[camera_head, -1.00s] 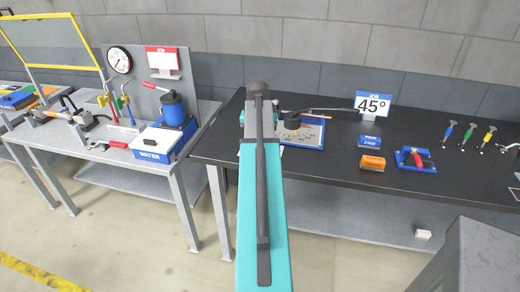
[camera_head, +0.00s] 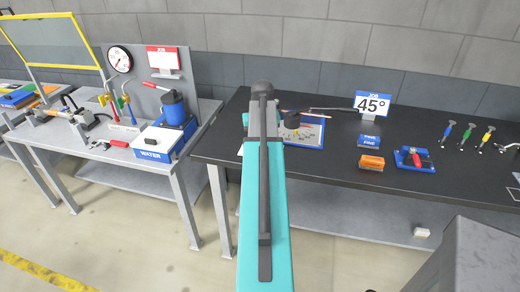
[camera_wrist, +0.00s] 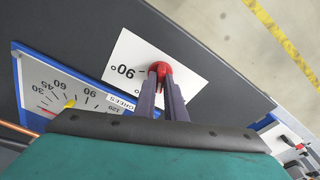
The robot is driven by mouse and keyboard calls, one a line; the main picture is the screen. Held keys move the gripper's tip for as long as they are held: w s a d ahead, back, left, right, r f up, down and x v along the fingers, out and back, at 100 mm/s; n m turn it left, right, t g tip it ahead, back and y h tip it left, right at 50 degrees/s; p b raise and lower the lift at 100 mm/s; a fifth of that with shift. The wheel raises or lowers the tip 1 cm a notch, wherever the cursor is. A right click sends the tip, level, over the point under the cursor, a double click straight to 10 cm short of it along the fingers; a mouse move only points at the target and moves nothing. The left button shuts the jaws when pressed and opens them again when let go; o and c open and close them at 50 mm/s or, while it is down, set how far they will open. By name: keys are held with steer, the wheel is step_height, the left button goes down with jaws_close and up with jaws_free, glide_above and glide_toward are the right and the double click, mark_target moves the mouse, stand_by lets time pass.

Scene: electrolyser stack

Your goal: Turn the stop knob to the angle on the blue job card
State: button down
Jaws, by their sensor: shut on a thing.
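The blue-edged job card (camera_head: 373,104) stands at the back of the black bench and reads 45°. In the wrist view, my gripper (camera_wrist: 160,80) is shut on a small red knob (camera_wrist: 161,68). The knob sits over a white plate (camera_wrist: 186,62) with a 90 mark printed on it. The fingers hide part of the knob, and I cannot read its angle. Beside it is a blue-framed dial board (camera_wrist: 50,88) marked in degrees, with a yellow pointer (camera_wrist: 70,103). The board also shows in the head view (camera_head: 312,132), partly behind my teal arm.
Blue and orange blocks (camera_head: 371,162) and a blue fixture with a red handle (camera_head: 415,160) lie to the right on the black bench (camera_head: 340,172). Several coloured tools stand farther right. The grey bench (camera_head: 85,160) at left holds a gauge and a blue water station.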

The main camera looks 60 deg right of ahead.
steer(key=n+p, duration=0.1)
steer(key=n, duration=0.2)
steer(key=shift+d+r, duration=0.1)
steer(key=shift+d, duration=0.05)
steer(key=shift+n+y, duration=0.3)
steer(key=shift+n, duration=0.4)
steer(key=shift+n+t+p, duration=0.3)
steer(key=shift+n+p, duration=0.25)
steer(key=shift+n, duration=0.75)
steer(key=c, duration=1.7)
jaws_free()
steer(key=shift+r+p, duration=2.2)
steer(key=shift+r, duration=1.25)
steer(key=shift+s, duration=0.15)
